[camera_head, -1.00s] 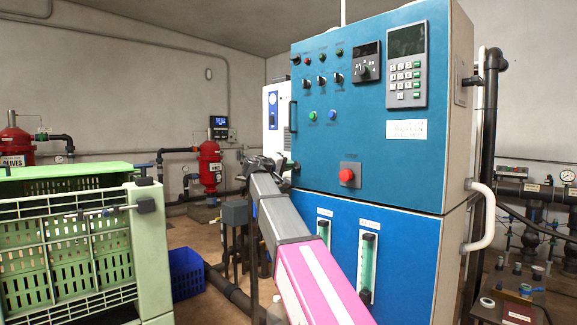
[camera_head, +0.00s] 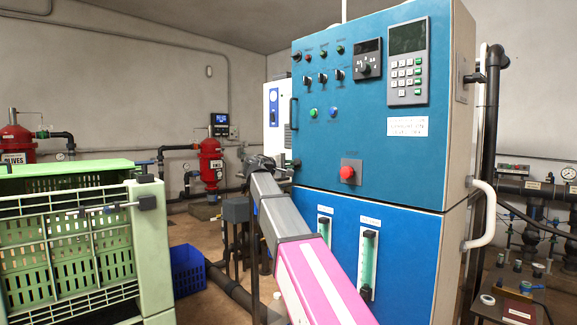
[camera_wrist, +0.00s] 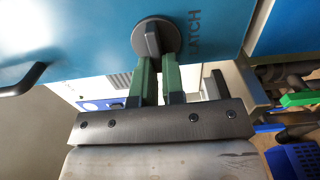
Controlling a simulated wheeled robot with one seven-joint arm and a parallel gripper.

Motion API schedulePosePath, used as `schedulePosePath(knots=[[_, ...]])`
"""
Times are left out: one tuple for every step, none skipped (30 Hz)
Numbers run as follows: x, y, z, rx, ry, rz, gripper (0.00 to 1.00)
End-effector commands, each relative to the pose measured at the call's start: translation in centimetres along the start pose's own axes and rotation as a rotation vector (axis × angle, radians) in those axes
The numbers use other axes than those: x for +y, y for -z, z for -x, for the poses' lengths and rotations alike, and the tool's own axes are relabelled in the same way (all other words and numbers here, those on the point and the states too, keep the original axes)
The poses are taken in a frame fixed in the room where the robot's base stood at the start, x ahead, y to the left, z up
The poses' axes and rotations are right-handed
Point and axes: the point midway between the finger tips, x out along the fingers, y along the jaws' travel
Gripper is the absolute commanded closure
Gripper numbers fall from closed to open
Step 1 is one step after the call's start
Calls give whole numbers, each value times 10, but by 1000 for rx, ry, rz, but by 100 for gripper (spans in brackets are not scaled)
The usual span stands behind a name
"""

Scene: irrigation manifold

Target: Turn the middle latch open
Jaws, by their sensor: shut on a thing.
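The latch (camera_wrist: 156,38) is a dark round knob with a raised grip bar, mounted on the blue cabinet face beside the letters "LATCH" in the wrist view. My gripper (camera_wrist: 157,60) has green fingers, one on each side of the bar, and is shut on it. The bar runs roughly along the finger direction. In the head view my gripper (camera_head: 281,168) is at the left edge of the blue cabinet (camera_head: 330,180), below the black door handle (camera_head: 292,115). The latch is mostly hidden there. No other latch can be made out clearly.
A red button (camera_head: 347,172) sticks out of the cabinet right of my gripper. A green crate (camera_head: 152,235) stands at left, with a blue crate (camera_head: 188,272) on the floor behind it. Pipes and a red filter tank (camera_head: 210,165) are at the back.

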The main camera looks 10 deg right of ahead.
Motion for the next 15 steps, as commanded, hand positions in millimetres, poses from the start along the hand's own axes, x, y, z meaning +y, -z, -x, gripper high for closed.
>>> schedulePosePath(knots=[[-1, 0, 0, 1, 1, 2, 100], [-1, 0, 0, 1, 1, 2, 100], [-1, 0, 0, 1, 1, 2, 100], [-1, 0, 0, 1, 1, 2, 100], [-1, 0, 0, 1, 1, 2, 100], [-1, 0, 0, 1, 1, 2, 100], [-1, 0, 0, 1, 1, 2, 100], [-1, 0, 0, 1, 1, 2, 81], [-1, 0, 0, 1, 1, 1, 68], [-1, 0, 0, 1, 1, 1, 65], [0, 0, 0, 1, 1, 1, 65], [0, 0, 0, 1, 1, 1, 65], [0, 0, 0, 1, 1, 1, 65], [0, 0, 0, 1, 1, 1, 65], [0, 0, 0, 1, 1, 1, 65]])
